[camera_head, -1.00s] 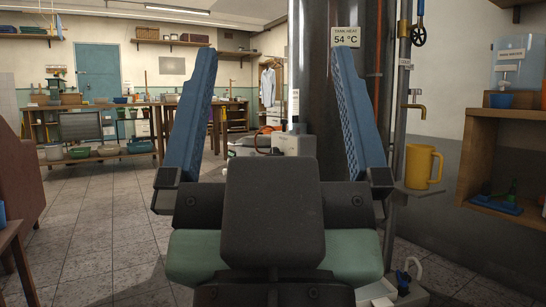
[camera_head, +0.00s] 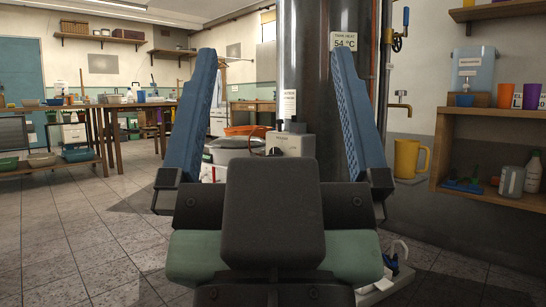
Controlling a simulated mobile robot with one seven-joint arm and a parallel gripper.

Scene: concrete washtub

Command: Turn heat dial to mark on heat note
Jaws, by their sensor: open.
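The heat note (camera_head: 344,41) is a pale card on the tall dark metal tank (camera_head: 315,90); it reads "TANK HEAT 54 °C". A pale control box (camera_head: 291,144) stands low at the front of the tank, between my fingers in the picture. A small dark round part shows on it, but I cannot tell whether it is the heat dial or read any marks. My gripper (camera_head: 270,70) is open and empty, its two blue fingers spread wide in the foreground. The tank, note and box are beyond it, apart from the fingers.
A yellow mug (camera_head: 407,158) is right of the tank, below a brass tap (camera_head: 399,107). A wooden shelf (camera_head: 470,110) holds cups and bottles at right. Work tables (camera_head: 120,108) stand at left. The tiled floor (camera_head: 70,225) at left is clear.

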